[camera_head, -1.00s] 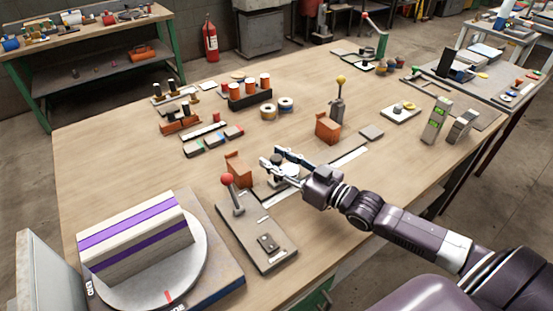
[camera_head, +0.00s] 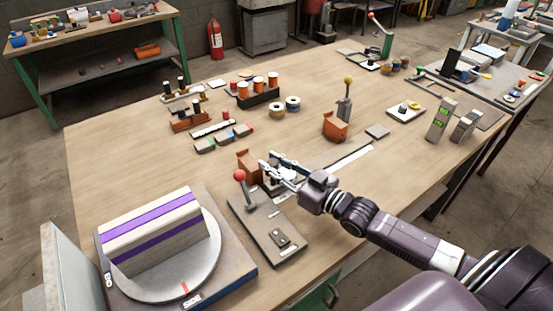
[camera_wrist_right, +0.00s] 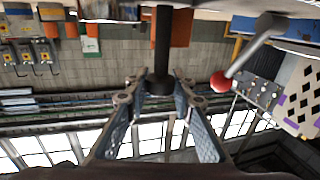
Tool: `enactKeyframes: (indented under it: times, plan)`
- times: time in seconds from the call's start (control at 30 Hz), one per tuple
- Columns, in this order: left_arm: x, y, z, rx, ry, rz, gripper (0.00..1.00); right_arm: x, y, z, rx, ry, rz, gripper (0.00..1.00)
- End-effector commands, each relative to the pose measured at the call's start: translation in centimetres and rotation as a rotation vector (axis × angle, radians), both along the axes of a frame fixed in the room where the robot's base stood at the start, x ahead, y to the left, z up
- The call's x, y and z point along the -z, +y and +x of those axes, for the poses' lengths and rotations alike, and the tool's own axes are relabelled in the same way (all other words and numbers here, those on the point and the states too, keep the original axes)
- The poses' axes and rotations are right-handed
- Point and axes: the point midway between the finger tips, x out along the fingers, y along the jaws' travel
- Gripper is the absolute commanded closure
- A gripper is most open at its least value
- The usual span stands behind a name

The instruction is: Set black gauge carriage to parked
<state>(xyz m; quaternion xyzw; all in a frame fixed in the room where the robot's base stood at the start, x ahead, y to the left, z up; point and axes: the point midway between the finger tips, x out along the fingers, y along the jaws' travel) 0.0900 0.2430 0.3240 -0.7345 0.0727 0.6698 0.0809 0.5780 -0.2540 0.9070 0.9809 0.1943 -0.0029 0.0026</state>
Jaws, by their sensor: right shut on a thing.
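The black gauge carriage (camera_head: 271,183) sits at the left end of its rail, close beside the left orange end block (camera_head: 246,165). My right gripper (camera_head: 272,163) reaches in from the right and is shut on the carriage's black post, largely hiding the carriage. In the right wrist view the black post (camera_wrist_right: 161,50) stands between the fingers (camera_wrist_right: 160,88). The white strip (camera_head: 350,157) runs right from the carriage toward the other orange block (camera_head: 335,126). Whether the carriage touches the left block cannot be told. My left gripper is not in view.
A plate with a red-knobbed lever (camera_head: 240,176) stands just in front of the left block; the red knob also shows in the wrist view (camera_wrist_right: 220,82). A turntable with a striped block (camera_head: 155,235) is at front left. A yellow-knobbed lever (camera_head: 347,82) stands behind the right block.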

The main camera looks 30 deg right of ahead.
Motion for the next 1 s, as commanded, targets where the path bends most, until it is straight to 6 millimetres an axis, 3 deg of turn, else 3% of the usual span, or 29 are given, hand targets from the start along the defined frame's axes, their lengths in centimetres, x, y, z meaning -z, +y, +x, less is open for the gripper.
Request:
enactKeyframes:
  times: [0.17, 0.2, 0.33, 0.73, 1.0]
  plan:
    - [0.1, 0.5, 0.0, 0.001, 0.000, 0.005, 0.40, -0.1, 0.9, -0.3, -0.015, -0.006, 0.006, 1.00]
    - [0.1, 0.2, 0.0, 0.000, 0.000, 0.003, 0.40, -0.1, 0.9, -0.3, -0.015, -0.005, 0.006, 0.73]
    - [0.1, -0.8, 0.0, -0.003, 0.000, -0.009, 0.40, -0.1, 0.8, -0.3, -0.014, -0.005, 0.006, 0.59]
    - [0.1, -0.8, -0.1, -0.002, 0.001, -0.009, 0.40, 0.0, 0.4, -0.7, -0.010, -0.003, 0.003, 0.59]
    - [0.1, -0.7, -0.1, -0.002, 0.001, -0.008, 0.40, 0.1, -0.8, -3.7, -0.012, 0.000, 0.002, 0.59]
